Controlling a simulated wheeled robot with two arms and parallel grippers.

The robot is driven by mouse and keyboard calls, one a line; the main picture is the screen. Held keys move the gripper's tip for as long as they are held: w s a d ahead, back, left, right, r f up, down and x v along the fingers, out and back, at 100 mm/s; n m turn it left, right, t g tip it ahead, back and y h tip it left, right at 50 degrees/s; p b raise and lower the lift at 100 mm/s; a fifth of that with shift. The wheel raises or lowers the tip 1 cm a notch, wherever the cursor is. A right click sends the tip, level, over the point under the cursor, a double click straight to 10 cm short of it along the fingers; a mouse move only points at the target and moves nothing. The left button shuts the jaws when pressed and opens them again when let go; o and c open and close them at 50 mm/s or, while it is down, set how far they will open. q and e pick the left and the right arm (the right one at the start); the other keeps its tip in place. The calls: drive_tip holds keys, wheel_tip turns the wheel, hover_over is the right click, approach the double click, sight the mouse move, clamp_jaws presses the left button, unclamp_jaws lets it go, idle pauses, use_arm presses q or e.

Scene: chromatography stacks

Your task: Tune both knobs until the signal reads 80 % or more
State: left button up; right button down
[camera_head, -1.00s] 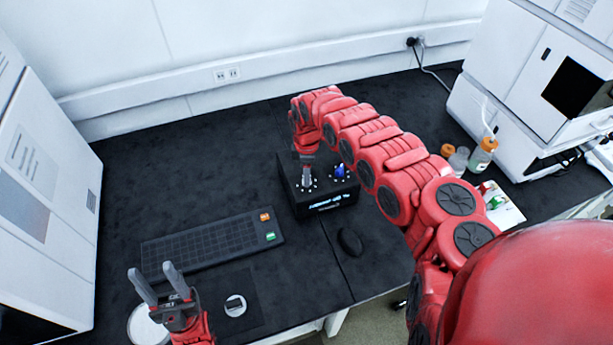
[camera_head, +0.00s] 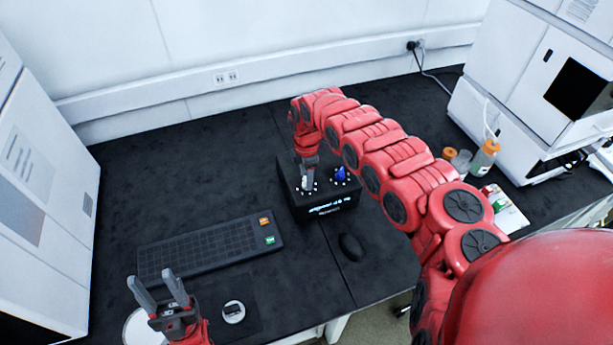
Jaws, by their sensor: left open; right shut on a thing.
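A black tuning box (camera_head: 325,208) stands on the dark bench near the middle. Its front carries a lit display (camera_head: 330,207) whose reading is too small to make out surely. A blue knob (camera_head: 341,173) with white dots around it is on the right of its top. A white knob (camera_head: 307,184) is on the left of its top, partly hidden. My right gripper (camera_head: 307,179) points down from above and is shut on the white knob. My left gripper (camera_head: 160,291) is open and empty at the lower left, away from the box.
White instruments stand at left (camera_head: 45,200) and right (camera_head: 525,90). Bottles (camera_head: 484,158) stand at right.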

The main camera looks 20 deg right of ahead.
drive_tip(key=shift+c, duration=1.8)
unclamp_jaws()
drive_tip(key=shift+r, duration=0.15)
drive_tip(key=shift+w+d+r, duration=0.1)
drive_tip(key=shift+r, duration=0.2)
wheel_tip(320, 180, up, 17)
drive_tip(key=b, duration=0.4)
drive_tip(key=shift+f+b, duration=0.2)
drive_tip(key=shift+b, duration=0.1)
